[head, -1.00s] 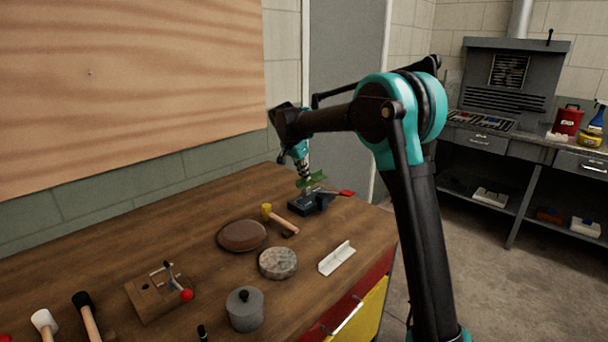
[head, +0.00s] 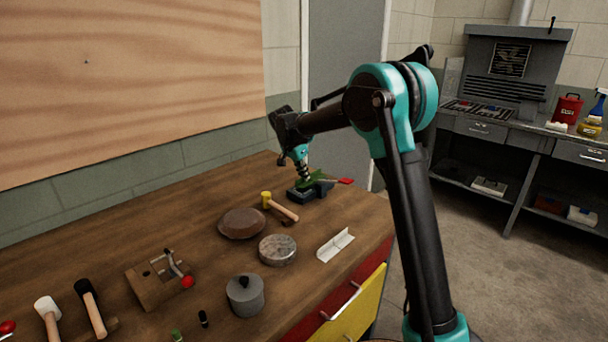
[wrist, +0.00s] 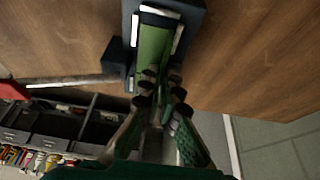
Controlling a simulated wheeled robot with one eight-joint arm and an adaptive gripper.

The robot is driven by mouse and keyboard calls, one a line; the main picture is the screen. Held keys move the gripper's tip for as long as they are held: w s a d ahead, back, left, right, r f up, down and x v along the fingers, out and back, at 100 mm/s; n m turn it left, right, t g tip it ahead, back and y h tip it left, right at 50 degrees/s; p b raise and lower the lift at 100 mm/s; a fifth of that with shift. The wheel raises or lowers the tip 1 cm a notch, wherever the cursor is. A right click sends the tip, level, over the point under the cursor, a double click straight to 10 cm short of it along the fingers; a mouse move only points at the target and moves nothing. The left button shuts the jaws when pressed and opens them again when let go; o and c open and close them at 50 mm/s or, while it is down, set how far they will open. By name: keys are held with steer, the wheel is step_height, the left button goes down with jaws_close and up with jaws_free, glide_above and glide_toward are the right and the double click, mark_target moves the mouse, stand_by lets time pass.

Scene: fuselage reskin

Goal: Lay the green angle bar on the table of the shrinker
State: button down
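The green angle bar (head: 316,178) is at the shrinker, low over or touching its table; contact cannot be made out for certain. In the wrist view the bar (wrist: 153,50) runs up from between my fingertips, lying along the dark top between two pale strips. The shrinker (head: 303,194) is a small dark blue block with a red-tipped lever, at the bench's far end. My gripper (wrist: 163,88) points down at it, its fingers closed in on the near end of the bar. In the head view my gripper (head: 304,177) is small and partly hidden.
A yellow-headed mallet (head: 281,206), a brown leather bag (head: 241,222), a round grey block (head: 277,250) and a pale angle piece (head: 335,244) lie nearby on the wooden bench. The wall stands behind. The bench edge is close right of the shrinker.

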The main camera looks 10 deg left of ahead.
steer(key=shift+s+f, duration=0.1)
steer(key=shift+f, duration=0.2)
steer(key=c, duration=1.9)
jaws_free()
steer(key=shift+o, duration=1.3)
steer(key=shift+f, duration=0.1)
steer(key=shift+r, duration=0.25)
